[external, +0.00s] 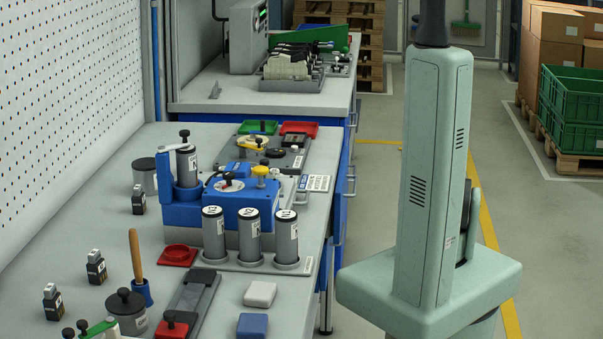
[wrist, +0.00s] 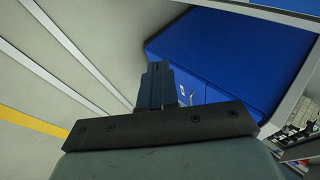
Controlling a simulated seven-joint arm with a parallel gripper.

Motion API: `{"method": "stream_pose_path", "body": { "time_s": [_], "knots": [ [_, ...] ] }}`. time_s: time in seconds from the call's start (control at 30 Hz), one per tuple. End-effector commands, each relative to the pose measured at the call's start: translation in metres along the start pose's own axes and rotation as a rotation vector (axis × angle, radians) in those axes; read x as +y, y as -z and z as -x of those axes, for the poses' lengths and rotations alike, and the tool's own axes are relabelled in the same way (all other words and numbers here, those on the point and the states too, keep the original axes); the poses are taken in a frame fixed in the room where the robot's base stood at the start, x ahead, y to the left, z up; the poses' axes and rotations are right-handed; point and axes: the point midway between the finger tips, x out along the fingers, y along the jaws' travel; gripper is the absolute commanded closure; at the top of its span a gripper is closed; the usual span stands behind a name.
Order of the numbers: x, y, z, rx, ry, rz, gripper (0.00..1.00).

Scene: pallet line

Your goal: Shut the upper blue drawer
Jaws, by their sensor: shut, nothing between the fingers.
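The blue drawer unit (wrist: 235,50) fills the upper right of the wrist view, tilted, under a pale bench edge. A seam and a small light handle show on its blue face beside my fingers. In the external view the blue fronts (external: 345,160) under the benches are seen almost edge-on, with several handles at their right side. I cannot tell which front is the upper drawer or how far out it stands. My gripper (wrist: 158,66) is shut and empty in the wrist view, in front of the blue face; contact cannot be told. It is out of sight in the external view.
The near bench top (external: 105,215) carries grey cylinders, a blue machine, trays and small parts. Green crates (external: 573,110) and cardboard boxes (external: 555,40) stand on pallets at right. The floor (external: 385,165) beside the benches is clear, with a yellow line.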

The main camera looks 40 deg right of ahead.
Motion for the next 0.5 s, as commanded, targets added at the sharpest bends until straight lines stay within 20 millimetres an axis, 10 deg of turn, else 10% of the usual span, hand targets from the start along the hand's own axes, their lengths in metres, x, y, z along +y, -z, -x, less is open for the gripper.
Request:
{"method": "stream_pose_path", "body": {
  "time_s": [0.23, 0.5],
  "knots": [
    [-0.007, 0.014, -0.04, -0.143, 0.386, -0.148, 1.0],
    [-0.066, 0.019, -0.004, -0.246, 0.781, -0.117, 1.0]
  ]
}}
